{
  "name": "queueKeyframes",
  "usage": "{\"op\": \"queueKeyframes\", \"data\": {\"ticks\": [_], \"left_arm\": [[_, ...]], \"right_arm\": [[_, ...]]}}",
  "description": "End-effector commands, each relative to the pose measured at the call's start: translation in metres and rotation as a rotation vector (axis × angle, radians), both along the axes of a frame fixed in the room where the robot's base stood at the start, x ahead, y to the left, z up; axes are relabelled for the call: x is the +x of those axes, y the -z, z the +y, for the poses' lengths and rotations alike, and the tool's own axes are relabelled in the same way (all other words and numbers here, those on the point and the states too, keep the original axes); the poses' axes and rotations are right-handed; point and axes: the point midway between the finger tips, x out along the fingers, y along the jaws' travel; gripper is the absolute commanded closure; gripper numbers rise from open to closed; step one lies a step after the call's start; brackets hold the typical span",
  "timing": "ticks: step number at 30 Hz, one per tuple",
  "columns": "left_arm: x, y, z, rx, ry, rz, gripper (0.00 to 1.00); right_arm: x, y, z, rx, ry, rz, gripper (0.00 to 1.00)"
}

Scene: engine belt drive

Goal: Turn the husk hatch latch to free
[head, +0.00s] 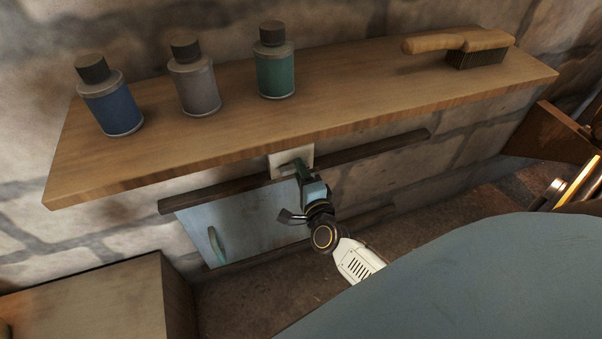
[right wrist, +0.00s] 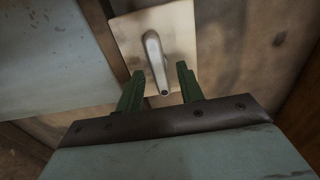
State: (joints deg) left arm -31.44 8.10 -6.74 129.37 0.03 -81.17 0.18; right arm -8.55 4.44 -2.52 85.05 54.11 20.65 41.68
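The latch is a grey metal lever (right wrist: 156,62) on a pale square plate (right wrist: 178,30), seen in the right wrist view. In the head view the plate (head: 277,162) sits under the shelf's front edge, above the right part of the pale blue hatch (head: 250,222). My right gripper (right wrist: 158,82) is open, its green fingers on either side of the lever's lower end, with gaps visible. In the head view my right gripper (head: 297,168) reaches up to the plate and hides most of the lever. My left gripper is not in view.
A wooden shelf (head: 350,92) overhangs the latch, holding a blue bottle (head: 112,105), a grey bottle (head: 196,88), a green bottle (head: 275,72) and a brush (head: 470,45). A dark rail (head: 385,146) runs below it. A wooden box (head: 95,295) stands lower left.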

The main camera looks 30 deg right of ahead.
Motion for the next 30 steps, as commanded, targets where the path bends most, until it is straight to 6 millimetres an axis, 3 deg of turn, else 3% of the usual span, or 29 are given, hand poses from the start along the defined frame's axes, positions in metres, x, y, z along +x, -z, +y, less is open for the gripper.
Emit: {"op": "queueKeyframes", "data": {"ticks": [5, 7, 21, 30], "left_arm": [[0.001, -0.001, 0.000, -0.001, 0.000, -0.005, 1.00], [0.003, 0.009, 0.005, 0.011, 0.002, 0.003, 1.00], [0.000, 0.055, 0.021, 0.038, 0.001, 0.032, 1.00], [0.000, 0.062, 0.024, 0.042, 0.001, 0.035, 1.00]], "right_arm": [[-0.009, 0.000, 0.002, -0.001, -0.001, 0.002, 0.63], [-0.019, 0.000, 0.005, 0.000, -0.001, 0.003, 0.63], [-0.113, -0.001, 0.027, -0.001, -0.001, 0.002, 0.63], [-0.131, 0.000, 0.031, 0.000, 0.000, 0.000, 0.63]]}}
